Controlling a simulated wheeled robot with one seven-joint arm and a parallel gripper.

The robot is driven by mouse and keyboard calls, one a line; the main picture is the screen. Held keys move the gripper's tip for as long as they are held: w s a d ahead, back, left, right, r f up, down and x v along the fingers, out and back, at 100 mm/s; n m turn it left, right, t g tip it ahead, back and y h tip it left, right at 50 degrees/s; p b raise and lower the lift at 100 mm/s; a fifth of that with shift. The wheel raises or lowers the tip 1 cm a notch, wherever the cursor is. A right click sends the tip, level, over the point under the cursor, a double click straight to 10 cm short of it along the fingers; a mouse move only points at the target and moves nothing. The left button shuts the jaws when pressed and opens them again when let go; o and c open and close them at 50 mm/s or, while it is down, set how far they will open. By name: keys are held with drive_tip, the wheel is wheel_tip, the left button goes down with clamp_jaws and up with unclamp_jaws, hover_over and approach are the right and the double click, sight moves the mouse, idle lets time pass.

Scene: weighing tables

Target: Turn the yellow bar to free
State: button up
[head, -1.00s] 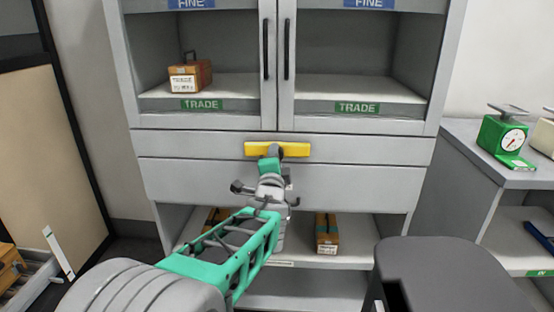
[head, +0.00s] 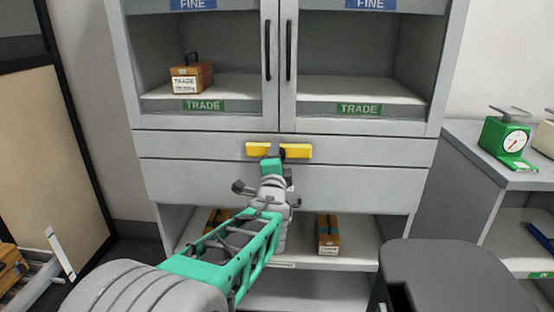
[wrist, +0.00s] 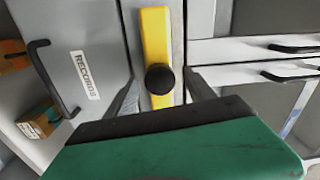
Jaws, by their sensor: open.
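The yellow bar (head: 299,151) lies level across the front of the grey cabinet, below its two upper doors. In the wrist view the same bar (wrist: 156,35) runs up the picture, with a round black knob on it. My gripper (head: 274,149) is at the middle of the bar and hides part of it. In the wrist view its dark fingers (wrist: 163,92) are apart, one on each side of the bar and knob. I cannot tell whether either finger touches the bar.
The cabinet's upper doors (head: 279,60) have dark vertical handles. A wooden TRADE box (head: 190,78) stands on the left shelf. Other boxes (head: 328,235) sit on the low shelf. A green scale (head: 505,137) stands on the right table. A dark grey seat-like object (head: 440,265) is at front right.

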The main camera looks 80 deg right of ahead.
drive_tip(key=a, duration=0.7)
drive_tip(key=shift+a+f+p, duration=0.15)
drive_tip(key=shift+a+p, duration=0.15)
drive_tip(key=shift+a, duration=0.1)
